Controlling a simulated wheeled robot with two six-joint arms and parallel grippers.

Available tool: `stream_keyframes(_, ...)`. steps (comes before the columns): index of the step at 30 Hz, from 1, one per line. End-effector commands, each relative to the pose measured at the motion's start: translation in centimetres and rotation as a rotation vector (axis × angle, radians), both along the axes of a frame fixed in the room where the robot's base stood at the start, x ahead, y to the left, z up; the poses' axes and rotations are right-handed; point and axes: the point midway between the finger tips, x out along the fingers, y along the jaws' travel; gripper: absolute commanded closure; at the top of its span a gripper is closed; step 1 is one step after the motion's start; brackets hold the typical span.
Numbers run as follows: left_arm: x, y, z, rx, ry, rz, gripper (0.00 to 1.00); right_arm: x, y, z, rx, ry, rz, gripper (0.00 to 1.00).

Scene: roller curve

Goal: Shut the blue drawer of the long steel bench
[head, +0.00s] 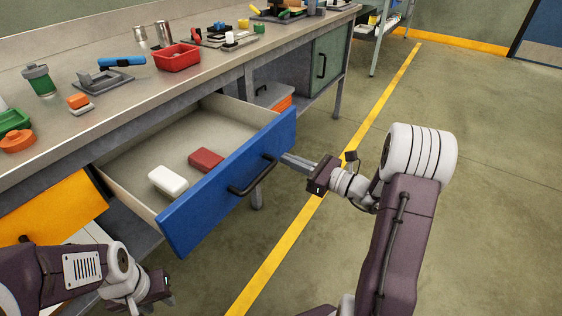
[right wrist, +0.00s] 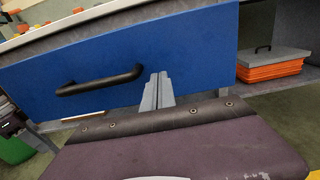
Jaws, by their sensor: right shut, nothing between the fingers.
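The blue drawer (head: 228,185) of the long steel bench (head: 130,108) stands pulled well out. A white block (head: 168,181) and a dark red block (head: 206,160) lie inside it. Its black bar handle (head: 252,177) is on the front, and also shows in the right wrist view (right wrist: 100,82). My right gripper (head: 285,158) is shut and empty, its fingertips at the drawer front, right of the handle; I cannot tell if they touch. In the right wrist view its fingers (right wrist: 158,88) point at the blue front. My left gripper (head: 168,300) is low at the bottom left, its fingers barely visible.
An orange drawer front (head: 55,212) is left of the blue drawer. A red bin (head: 177,56), a green jar (head: 39,80) and tools stand on the bench top. A green cabinet door (head: 326,58) is beyond. Open floor with a yellow line (head: 290,235) lies right of the bench.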

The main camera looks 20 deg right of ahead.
Motion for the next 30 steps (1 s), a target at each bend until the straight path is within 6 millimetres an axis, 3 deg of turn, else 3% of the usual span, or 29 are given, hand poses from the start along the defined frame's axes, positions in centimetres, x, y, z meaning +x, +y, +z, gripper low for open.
stream_keyframes(7, 0.0, 0.0, -1.3, 0.000, 0.000, 0.000, 0.64, 2.2, 1.8, -0.1, -0.001, 0.001, 0.001, 1.00)
stream_keyframes(23, 0.0, 0.0, -1.2, 0.000, 0.000, 0.000, 0.64, 2.9, 2.3, 0.1, 0.000, 0.000, 0.001, 1.00)
stream_keyframes(30, 0.0, 0.0, -0.8, 0.000, 0.000, 0.000, 0.64, 5.7, 4.7, 0.1, -0.001, -0.001, 0.005, 1.00)
